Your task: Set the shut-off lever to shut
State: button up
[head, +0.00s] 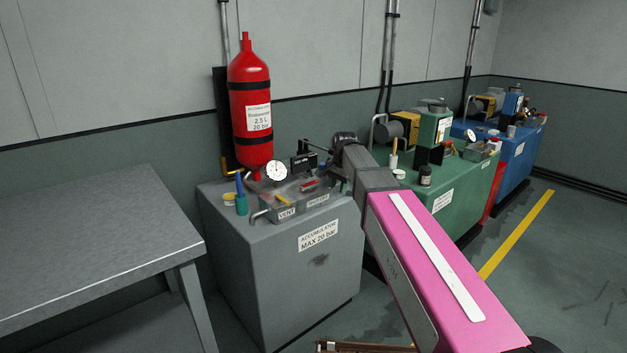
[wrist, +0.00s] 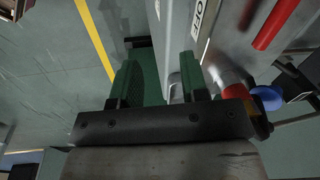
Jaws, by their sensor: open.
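A red lever (head: 308,185), which looks like the shut-off lever, lies on the block on top of the grey accumulator cabinet (head: 290,265). It stands behind a small label (head: 318,200). In the head view my wrist hides part of that side.
A yellow lever (head: 283,200) is by the VENT label (head: 287,213). A gauge (head: 276,171) and red bottle (head: 252,110) stand behind. A blue knob (wrist: 267,97) is close right of my fingers. The green cabinet (head: 455,195) is to the right, a metal table (head: 90,240) left.

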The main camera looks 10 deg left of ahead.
jog(key=m, duration=0.2)
send_near(309, 185)
notch_tip(309, 185, up, 3)
jog(key=w+d, duration=0.2)
jog(key=f, duration=0.3)
jog(key=a+f, duration=0.1)
jog(key=f, duration=0.3)
jog(key=w+f, duration=0.1)
jog(key=f, duration=0.3)
jog(key=shift+w+a, duration=0.1)
jog(key=shift+a, duration=0.15)
grip_shut()
